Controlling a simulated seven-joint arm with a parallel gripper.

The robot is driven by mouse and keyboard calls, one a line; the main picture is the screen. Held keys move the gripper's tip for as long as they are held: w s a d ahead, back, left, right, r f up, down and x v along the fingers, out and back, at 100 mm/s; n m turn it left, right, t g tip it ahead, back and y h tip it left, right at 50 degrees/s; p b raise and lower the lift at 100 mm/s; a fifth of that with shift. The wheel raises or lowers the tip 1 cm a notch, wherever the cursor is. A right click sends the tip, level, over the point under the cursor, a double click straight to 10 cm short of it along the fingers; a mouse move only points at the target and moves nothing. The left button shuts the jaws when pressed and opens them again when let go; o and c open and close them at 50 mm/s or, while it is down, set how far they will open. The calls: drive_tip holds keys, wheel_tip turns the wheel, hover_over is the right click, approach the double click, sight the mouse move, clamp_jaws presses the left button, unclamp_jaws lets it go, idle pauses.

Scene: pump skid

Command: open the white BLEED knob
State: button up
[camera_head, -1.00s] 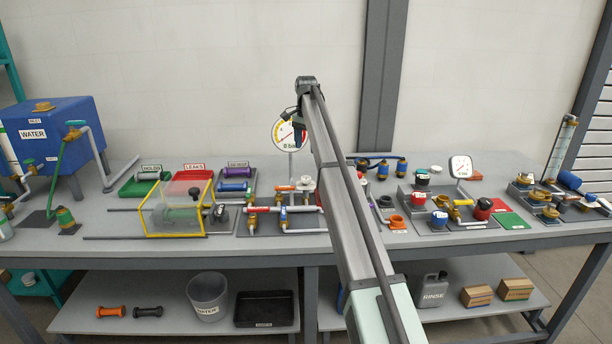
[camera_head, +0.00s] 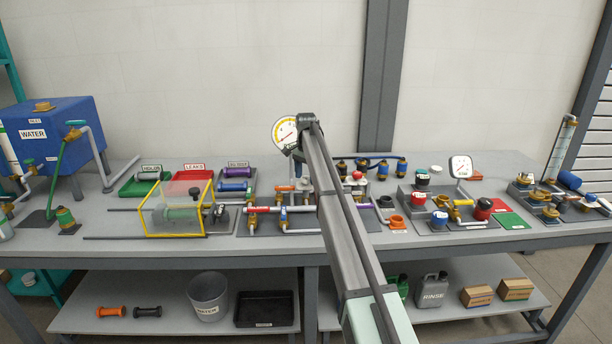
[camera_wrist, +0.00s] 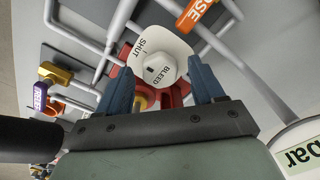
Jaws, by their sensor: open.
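The white BLEED knob (camera_wrist: 161,69) faces me in the wrist view, with a dark mark on its top. It sits on a white plate (camera_wrist: 152,43) lettered SHUT. Red and brass parts (camera_wrist: 178,96) show below the knob. My gripper (camera_wrist: 158,72) is open, with one blue finger to each side of the knob in the picture. Both fingers look apart from it, and I cannot tell their height over it. In the head view my arm covers most of the area around the knob.
Grey pipes run close around the knob. A round pressure gauge (camera_head: 284,133) stands behind my wrist. A clear yellow-edged guard (camera_head: 180,208) stands to the left.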

drive_tip(key=shift+c, duration=0.2)
drive_tip(key=c, duration=1)
drive_tip(key=shift+n, duration=0.4)
drive_tip(key=n, duration=0.3)
drive_tip(key=shift+n, duration=0.4)
drive_tip(key=n, duration=1.3)
drive_tip(key=shift+n, duration=0.3)
